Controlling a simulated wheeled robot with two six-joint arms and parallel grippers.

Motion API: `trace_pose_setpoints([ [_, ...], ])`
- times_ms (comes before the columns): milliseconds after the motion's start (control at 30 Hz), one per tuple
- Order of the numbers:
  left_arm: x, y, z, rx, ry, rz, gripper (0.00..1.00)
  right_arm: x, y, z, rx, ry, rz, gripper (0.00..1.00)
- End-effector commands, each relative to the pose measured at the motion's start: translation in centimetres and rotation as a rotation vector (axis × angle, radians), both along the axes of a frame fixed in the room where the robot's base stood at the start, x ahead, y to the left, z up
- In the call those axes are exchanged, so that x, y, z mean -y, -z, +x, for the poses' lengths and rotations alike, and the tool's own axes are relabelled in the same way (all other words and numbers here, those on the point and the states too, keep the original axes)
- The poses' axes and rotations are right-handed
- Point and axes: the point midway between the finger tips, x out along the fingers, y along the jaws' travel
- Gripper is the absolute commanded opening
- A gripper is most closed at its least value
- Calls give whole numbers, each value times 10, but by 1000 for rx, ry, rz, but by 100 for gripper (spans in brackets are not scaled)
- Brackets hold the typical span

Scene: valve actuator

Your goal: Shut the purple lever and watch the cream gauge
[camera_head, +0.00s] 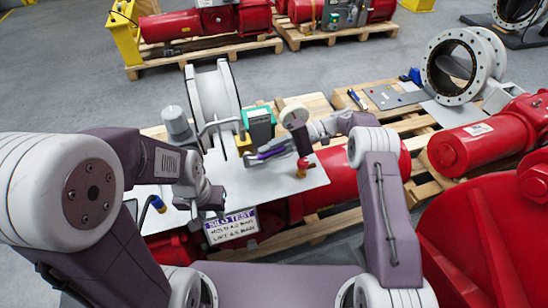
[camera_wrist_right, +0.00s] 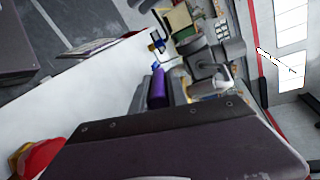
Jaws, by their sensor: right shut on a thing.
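The purple lever (camera_head: 271,153) sits on the valve assembly above a pale plate, at the middle of the head view. It also shows as a purple bar (camera_wrist_right: 158,88) in the right wrist view. My right gripper (camera_head: 287,150) is at the lever and shut on it; its jaws partly hide it. A round cream disc (camera_head: 294,116), which looks like the cream gauge, stands just above my right gripper. Its dial is too small to read. My left gripper (camera_head: 212,200) hangs at the left, apart from the lever; its fingertips are unclear.
A green box (camera_head: 260,122) and a large white flanged ring (camera_head: 214,100) stand behind the lever. A red knob (camera_head: 302,165) is close on the right. A sign with a purple heading (camera_head: 230,225) stands in front. Red actuators (camera_head: 490,135) lie on pallets at right.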

Motion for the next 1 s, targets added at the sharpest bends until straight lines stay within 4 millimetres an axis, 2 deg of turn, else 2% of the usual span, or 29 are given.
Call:
trace_pose_setpoints([
  [33,0,11,0,0,0,0,36,1,8,1,-7,3,22,0],
  [300,0,28,0,0,0,0,36,0,10,1,-40,2,111,0],
  [867,0,30,0,0,0,0,36,-1,9,0,-51,1,134,0],
  [900,0,30,0,0,0,0,36,-1,9,0,-50,1,133,25],
  [967,0,31,0,0,0,0,36,-1,9,0,-50,1,133,41],
  [1000,0,31,0,0,0,0,36,-1,9,0,-50,1,133,41],
])
